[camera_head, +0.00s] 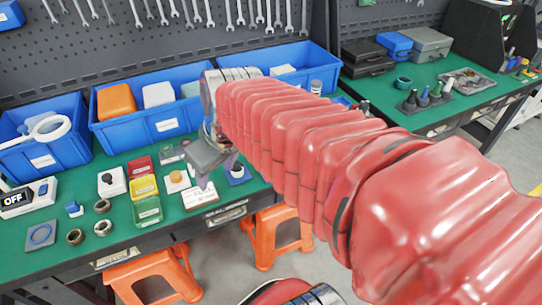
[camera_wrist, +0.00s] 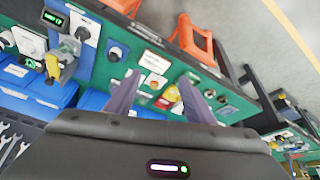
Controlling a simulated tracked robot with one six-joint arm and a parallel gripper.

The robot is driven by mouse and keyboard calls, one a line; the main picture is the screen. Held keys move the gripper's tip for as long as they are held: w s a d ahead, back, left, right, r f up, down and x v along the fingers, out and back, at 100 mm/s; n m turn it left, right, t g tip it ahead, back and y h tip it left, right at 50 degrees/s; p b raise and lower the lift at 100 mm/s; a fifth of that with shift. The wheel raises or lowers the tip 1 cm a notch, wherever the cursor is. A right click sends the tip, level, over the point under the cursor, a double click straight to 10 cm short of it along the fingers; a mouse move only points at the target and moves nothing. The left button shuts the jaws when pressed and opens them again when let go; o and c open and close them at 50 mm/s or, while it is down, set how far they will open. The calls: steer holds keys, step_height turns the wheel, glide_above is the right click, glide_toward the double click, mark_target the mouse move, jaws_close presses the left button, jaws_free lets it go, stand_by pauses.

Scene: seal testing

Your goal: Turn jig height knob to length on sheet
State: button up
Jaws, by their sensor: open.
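My gripper (camera_head: 215,172) is open and empty above the middle of the green bench. In the wrist view its two purple-grey fingers (camera_wrist: 158,92) stand wide apart. A white printed sheet (camera_head: 200,194) lies near the bench's front edge, just below my gripper; it also shows in the wrist view (camera_wrist: 153,62), and its print is too small to read. At the upper left of the wrist view, a dark round knob (camera_wrist: 83,33) on a white plate looks like the jig height knob. A small lit display (camera_wrist: 54,18) is beside it. My red arm hides this area in the head view.
Blue bins (camera_head: 155,122) line the back of the bench. Red, yellow and green trays (camera_head: 147,210) stand left of the sheet. A blue plate with a dark round part (camera_head: 236,173) is right of it. Orange stools (camera_head: 150,277) stand below the front edge.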

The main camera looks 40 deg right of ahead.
steer(key=w+d+f, duration=0.1)
steer(key=d+f, duration=0.2)
steer(key=d, duration=0.6)
steer(key=w+d+f+n, duration=0.1)
steer(key=w+d+f, duration=0.1)
steer(key=d, duration=0.7)
steer(key=w+d+f+n+y, duration=0.1)
steer(key=w+d+f, duration=0.1)
steer(key=d, duration=0.7)
steer(key=shift+f, duration=0.85)
steer(key=x, duration=1.3)
steer(key=shift+w+f, duration=0.1)
steer(key=shift+f, duration=0.3)
steer(key=shift+c, duration=0.5)
steer(key=c, duration=1)
